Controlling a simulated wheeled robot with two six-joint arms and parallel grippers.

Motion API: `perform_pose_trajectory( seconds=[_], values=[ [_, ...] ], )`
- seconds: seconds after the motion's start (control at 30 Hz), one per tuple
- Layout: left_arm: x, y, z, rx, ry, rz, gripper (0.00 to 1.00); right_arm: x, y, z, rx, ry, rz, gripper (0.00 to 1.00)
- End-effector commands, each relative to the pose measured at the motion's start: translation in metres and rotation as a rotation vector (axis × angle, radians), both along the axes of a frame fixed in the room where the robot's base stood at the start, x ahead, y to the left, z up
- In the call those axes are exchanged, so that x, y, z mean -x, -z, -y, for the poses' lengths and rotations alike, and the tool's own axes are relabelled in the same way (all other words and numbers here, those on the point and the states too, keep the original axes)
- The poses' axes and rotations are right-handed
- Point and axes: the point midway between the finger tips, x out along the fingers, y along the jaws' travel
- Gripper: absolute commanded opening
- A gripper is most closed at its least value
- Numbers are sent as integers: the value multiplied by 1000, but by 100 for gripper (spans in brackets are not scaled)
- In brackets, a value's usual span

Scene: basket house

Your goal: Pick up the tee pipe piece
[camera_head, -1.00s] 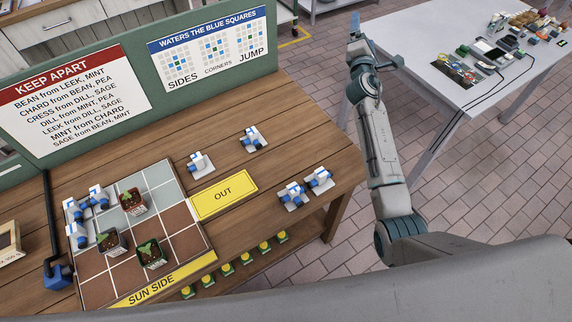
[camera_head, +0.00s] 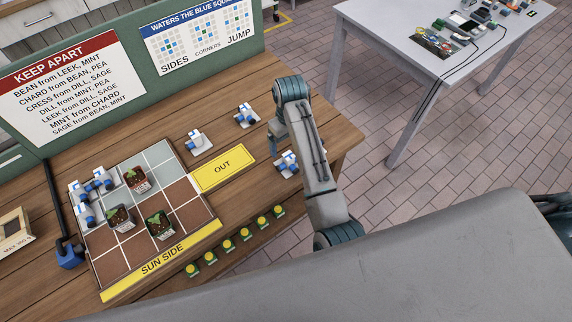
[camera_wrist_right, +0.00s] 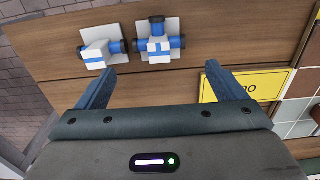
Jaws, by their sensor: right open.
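The tee pipe piece (camera_wrist_right: 157,45) is white with blue arms and dark ends and sits on a white square plate. It lies on the wooden bench right of the yellow OUT card, and in the head view it shows partly (camera_head: 287,164) beside my right arm. My right gripper (camera_wrist_right: 160,72) is open and empty, hanging over the bench. In the wrist view the tee is beyond the fingertips, roughly centred between them, and not between the jaws. In the head view the right fingers (camera_head: 275,142) are mostly hidden by the wrist. My left gripper is not in view.
Another pipe piece (camera_wrist_right: 97,50) stands close beside the tee; my arm hides it in the head view. Two more pieces (camera_head: 198,142) (camera_head: 246,116) stand farther back. The tiled board (camera_head: 180,172) with potted plants (camera_head: 160,226) is left of the OUT card (camera_head: 222,168).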

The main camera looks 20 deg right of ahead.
Motion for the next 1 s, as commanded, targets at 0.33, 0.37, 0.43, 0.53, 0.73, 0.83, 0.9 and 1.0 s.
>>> perform_pose_trajectory(
  seconds=[0.33,0.37,0.43,0.53,0.73,0.83,0.9,1.0],
  values=[
    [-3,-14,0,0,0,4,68,1,47,1,2,-1,-3,91],
    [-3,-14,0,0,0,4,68,1,49,1,2,-1,-3,91],
    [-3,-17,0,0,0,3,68,1,53,1,2,-1,-3,91],
    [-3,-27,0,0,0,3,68,2,62,1,3,-1,-5,91],
    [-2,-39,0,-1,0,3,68,3,90,1,4,-1,-4,91],
    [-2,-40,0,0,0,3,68,2,99,1,4,-1,-2,91],
    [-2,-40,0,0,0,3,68,2,102,1,3,-1,-1,91],
    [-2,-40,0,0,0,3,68,2,103,1,3,-1,0,91]
  ],
)
